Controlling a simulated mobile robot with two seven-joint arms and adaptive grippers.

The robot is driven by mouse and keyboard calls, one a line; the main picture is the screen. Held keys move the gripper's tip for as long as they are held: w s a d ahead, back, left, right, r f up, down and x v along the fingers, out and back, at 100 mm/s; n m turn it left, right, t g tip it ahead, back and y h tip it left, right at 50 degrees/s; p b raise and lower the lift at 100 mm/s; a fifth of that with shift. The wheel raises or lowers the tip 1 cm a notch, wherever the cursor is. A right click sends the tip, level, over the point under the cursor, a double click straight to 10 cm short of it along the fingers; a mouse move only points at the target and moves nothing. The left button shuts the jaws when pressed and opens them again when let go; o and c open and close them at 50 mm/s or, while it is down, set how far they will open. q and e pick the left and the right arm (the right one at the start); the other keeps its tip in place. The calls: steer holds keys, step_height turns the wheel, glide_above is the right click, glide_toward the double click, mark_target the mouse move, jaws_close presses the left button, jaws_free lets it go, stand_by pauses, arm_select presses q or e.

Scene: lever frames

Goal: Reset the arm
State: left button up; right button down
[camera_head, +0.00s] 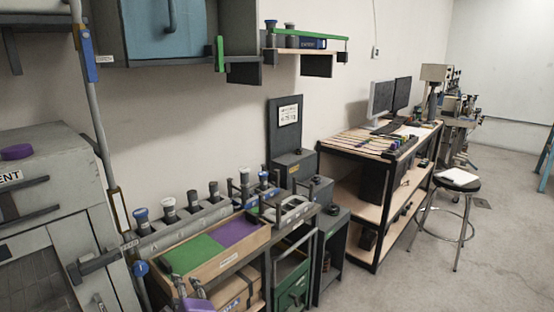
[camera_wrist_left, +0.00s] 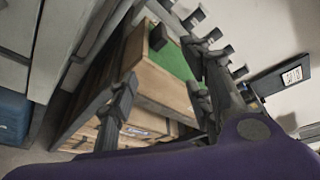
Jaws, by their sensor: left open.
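My left gripper (camera_wrist_left: 160,88) shows in the left wrist view with its two dark fingers apart and nothing between them. Behind the fingers is a wooden tray (camera_wrist_left: 140,62) with a green inside. In the head view, the purple and grey end of my left arm shows at the bottom edge, in front of the same wooden tray (camera_head: 262,240), which has green and purple panels. I cannot tell there how far the gripper is from the tray. My right arm and gripper are not in view.
A grey bench with several upright levers (camera_head: 168,208) runs behind the tray. A grey cabinet (camera_head: 55,190) stands at the left, beside a tall upright pole (camera_head: 97,110). A wooden desk (camera_head: 375,145) and a stool (camera_head: 457,183) stand at the right. The floor (camera_head: 410,275) at front right is clear.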

arm_select(q)
steer(key=s+d+f+n+g+h, duration=0.1)
steer(key=s+d+f+n+h, duration=0.3)
steer(key=s+d+f+n, duration=0.25)
steer(key=s+d+f+n+h, duration=0.35)
steer(key=s+f+n, duration=0.3)
steer(key=s, duration=0.35)
steer(key=s+f+n+g, duration=0.1)
steer(key=s+f+n, duration=0.1)
steer(key=s, duration=0.7)
steer(key=s+f+n+g+h, duration=0.1)
steer(key=s+f, duration=0.3)
steer(key=s, duration=0.6)
steer(key=shift+s+a+f+n+g, duration=0.15)
steer(key=shift+s+a+n+g, duration=0.2)
steer(key=shift+n, duration=0.35)
